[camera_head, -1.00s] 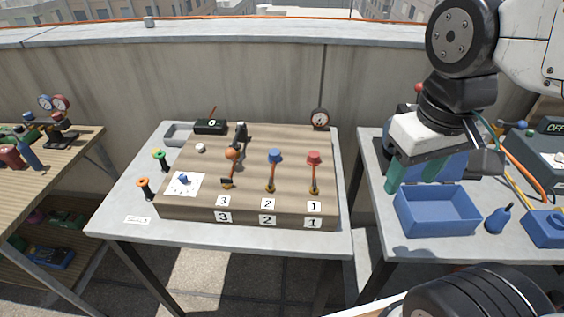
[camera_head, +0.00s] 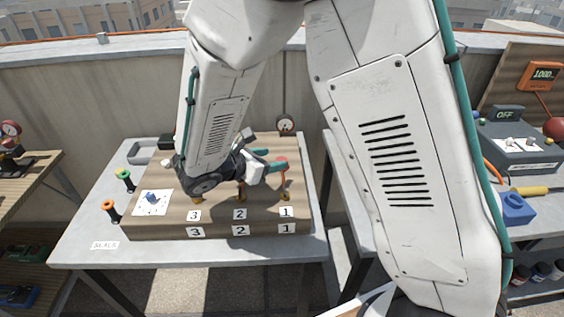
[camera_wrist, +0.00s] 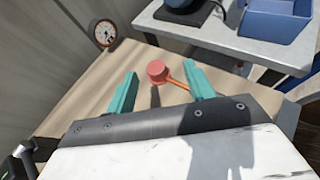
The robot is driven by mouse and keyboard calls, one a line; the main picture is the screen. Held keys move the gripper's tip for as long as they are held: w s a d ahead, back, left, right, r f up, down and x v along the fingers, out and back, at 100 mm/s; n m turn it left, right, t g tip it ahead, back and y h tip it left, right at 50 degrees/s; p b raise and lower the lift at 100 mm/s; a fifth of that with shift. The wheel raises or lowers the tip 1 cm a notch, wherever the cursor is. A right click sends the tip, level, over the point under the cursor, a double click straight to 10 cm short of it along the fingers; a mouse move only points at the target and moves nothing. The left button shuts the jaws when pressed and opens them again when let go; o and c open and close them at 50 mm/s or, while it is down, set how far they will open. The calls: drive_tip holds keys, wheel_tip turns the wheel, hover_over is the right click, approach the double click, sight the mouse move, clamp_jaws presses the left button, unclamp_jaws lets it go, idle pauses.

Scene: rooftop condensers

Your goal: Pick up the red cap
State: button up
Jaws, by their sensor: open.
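The red cap (camera_wrist: 156,70) is a small cylinder with an orange strap trailing to its right in the wrist view. It lies between and just beyond the tips of the two teal fingers of my gripper (camera_wrist: 162,86), which is open and empty. In the head view, the red cap (camera_head: 281,162) is partly hidden by the teal fingers of my gripper (camera_head: 266,161), above the row marked 1 on the wooden board (camera_head: 150,222). The caps of the rows marked 2 and 3 are mostly hidden by my arm.
A round gauge (camera_head: 286,124) stands behind the board at its right; it also shows in the wrist view (camera_wrist: 104,33). A second table with a blue bin (camera_wrist: 277,20) stands to the right.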

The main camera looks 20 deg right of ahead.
sight(281, 160)
drive_tip(key=shift+w+a+f+n, duration=0.3)
drive_tip(key=shift+a+f+n, duration=0.2)
drive_tip(key=shift+a+f, duration=0.05)
drive_tip(key=shift+w+f+t, duration=0.2)
drive_tip(key=shift+t, duration=0.2)
drive_tip(key=x, duration=0.7)
drive_tip(key=shift+s+d+f, duration=0.15)
drive_tip(key=shift+d+f, duration=0.05)
drive_tip(key=shift+d, duration=0.05)
drive_tip(key=c, duration=1)
